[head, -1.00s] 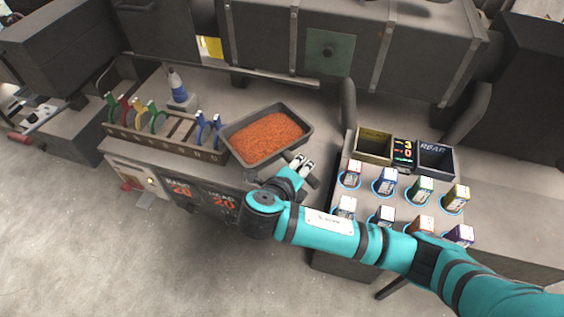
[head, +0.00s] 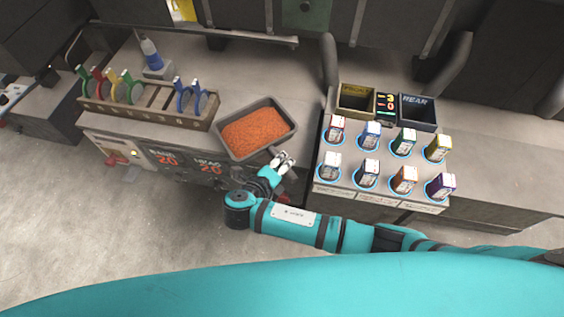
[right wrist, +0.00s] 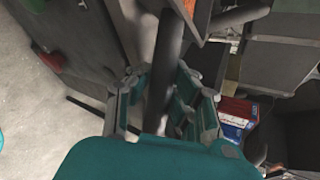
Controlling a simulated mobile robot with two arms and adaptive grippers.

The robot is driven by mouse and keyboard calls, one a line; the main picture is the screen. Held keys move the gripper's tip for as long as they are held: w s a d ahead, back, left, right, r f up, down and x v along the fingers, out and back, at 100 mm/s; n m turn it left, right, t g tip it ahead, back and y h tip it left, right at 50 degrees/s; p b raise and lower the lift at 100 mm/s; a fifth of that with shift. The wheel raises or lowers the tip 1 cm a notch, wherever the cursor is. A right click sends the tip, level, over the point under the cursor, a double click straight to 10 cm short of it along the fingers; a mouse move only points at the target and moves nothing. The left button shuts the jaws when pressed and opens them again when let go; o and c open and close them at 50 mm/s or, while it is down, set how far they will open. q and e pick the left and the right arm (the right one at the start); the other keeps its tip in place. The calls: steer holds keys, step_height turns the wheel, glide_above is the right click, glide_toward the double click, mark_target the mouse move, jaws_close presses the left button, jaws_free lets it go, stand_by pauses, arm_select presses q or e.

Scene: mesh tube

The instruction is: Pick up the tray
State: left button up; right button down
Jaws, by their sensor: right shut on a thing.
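The tray (head: 288,118) is a dark rectangular pan filled with orange-red granules. In the head view it is at the counter's front edge, right of the tool rack. I cannot tell if it touches the counter. My right gripper (head: 283,160) is at its near right corner, shut on its dark handle. In the right wrist view the dark bar-shaped handle runs between the fingers of the gripper (right wrist: 168,100), and part of the tray (right wrist: 203,15) shows at the top. My left gripper is not in view.
Several small boxes (head: 370,135) stand on the right, before two open bins (head: 355,103). Bare counter (head: 245,70) lies behind the tray.

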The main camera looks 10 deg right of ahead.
steer(key=c, duration=1.2)
jaws_free()
steer(key=v, duration=1.2)
steer(key=s+d+f+m+g+y, duration=0.1)
steer(key=s+d+f+m+g, duration=0.15)
steer(key=f+m, duration=0.55)
steer(key=s+d+f+m+g+y, duration=0.2)
steer(key=d+f+m, duration=0.15)
steer(key=f, duration=0.85)
steer(key=s+d+f+m+g+y, duration=0.1)
steer(key=s+d+f+m+g, duration=0.25)
steer(key=f, duration=0.65)
steer(key=s+d+f+m+y, duration=0.1)
steer(key=s+d+f+m, duration=0.3)
steer(key=s+m, duration=0.3)
steer(key=s+d+f+m+y, duration=0.1)
steer(key=s+d+f+m, duration=0.4)
steer(key=m, duration=0.5)
steer(key=s+d+f+m+g, duration=0.1)
steer(key=s+d+f+m, duration=0.4)
steer(key=s+m, duration=0.4)
steer(key=shift+s+d+f+y, duration=0.15)
steer(key=shift+s+d+y, duration=0.25)
steer(key=shift+s+d, duration=0.3)
